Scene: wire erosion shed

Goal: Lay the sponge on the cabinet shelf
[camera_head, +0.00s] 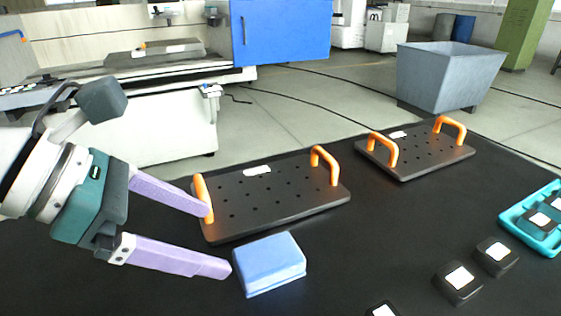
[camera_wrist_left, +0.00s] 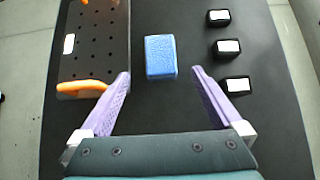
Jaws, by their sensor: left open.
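A blue sponge (camera_head: 269,263) lies flat on the black table top, in front of the nearer perforated plate. In the left wrist view the sponge (camera_wrist_left: 160,56) lies ahead of the fingertips, between their lines. My left gripper (camera_head: 219,241) is open and empty, with its two purple fingers pointing toward the sponge from the left. The left gripper also shows in the left wrist view (camera_wrist_left: 160,72), its fingers spread wider than the sponge. No cabinet shelf can be made out for certain. My right gripper is not in view.
Two dark perforated plates with orange handles, one near (camera_head: 270,194) and one far (camera_head: 420,156), lie on the black table. Several small black blocks with white labels (camera_head: 458,281) lie at the right, near a teal tray (camera_head: 511,216). A grey bin (camera_head: 447,78) stands on the floor beyond.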

